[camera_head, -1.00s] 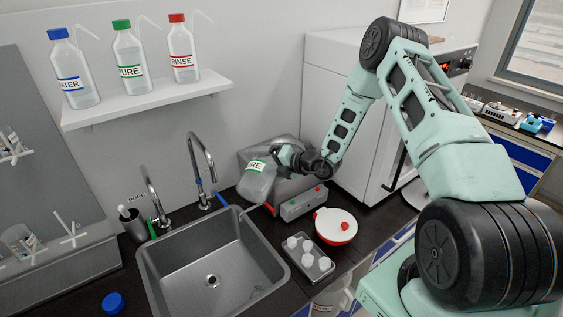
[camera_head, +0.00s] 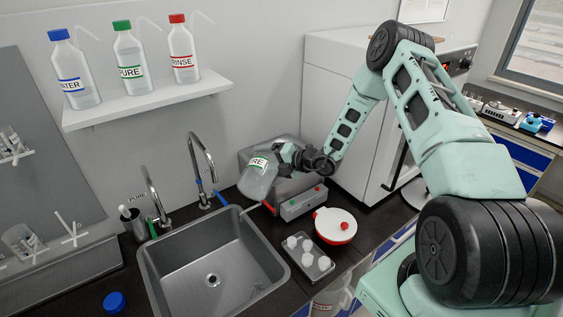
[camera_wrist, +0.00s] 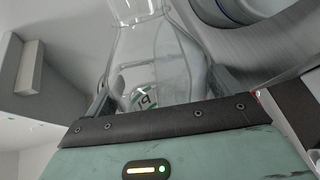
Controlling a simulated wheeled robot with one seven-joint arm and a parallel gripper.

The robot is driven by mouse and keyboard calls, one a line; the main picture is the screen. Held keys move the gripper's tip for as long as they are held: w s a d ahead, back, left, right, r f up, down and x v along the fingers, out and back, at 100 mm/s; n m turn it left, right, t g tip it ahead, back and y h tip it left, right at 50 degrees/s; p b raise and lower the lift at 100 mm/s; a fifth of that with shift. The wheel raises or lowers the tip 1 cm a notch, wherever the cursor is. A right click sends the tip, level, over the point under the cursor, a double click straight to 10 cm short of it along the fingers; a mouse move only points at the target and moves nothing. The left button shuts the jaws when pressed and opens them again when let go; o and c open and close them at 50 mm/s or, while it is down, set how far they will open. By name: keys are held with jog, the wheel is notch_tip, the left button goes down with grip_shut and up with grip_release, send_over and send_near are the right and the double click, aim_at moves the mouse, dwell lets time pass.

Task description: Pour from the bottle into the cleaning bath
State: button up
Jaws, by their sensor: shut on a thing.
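My gripper (camera_head: 284,157) is shut on a clear bottle (camera_head: 258,183) with a green-edged label, partly covered by the fingers. The bottle is tilted and held in front of and over the left part of the grey cleaning bath (camera_head: 253,155). In the wrist view the clear bottle (camera_wrist: 155,60) stands between the dark fingers (camera_wrist: 155,108), with its narrow neck at the top edge. The bath's opening is mostly hidden by the bottle and gripper. Whether liquid is flowing cannot be told.
A steel sink (camera_head: 213,262) with two taps lies left of the bath. A shelf (camera_head: 150,103) holds three labelled bottles.

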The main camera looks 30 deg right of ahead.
jog(key=shift+w+d+r+m+g+y+p, duration=0.15)
jog(key=shift+m+y+p, duration=0.2)
jog(key=shift+m, duration=0.2)
jog(key=shift+w+d+f+m+g+y+p, duration=0.15)
jog(key=shift+m+y+p, duration=0.2)
jog(key=shift+m, duration=0.2)
dwell(5.9)
jog(key=shift+s+a+r, duration=0.1)
jog(key=shift+a, duration=0.05)
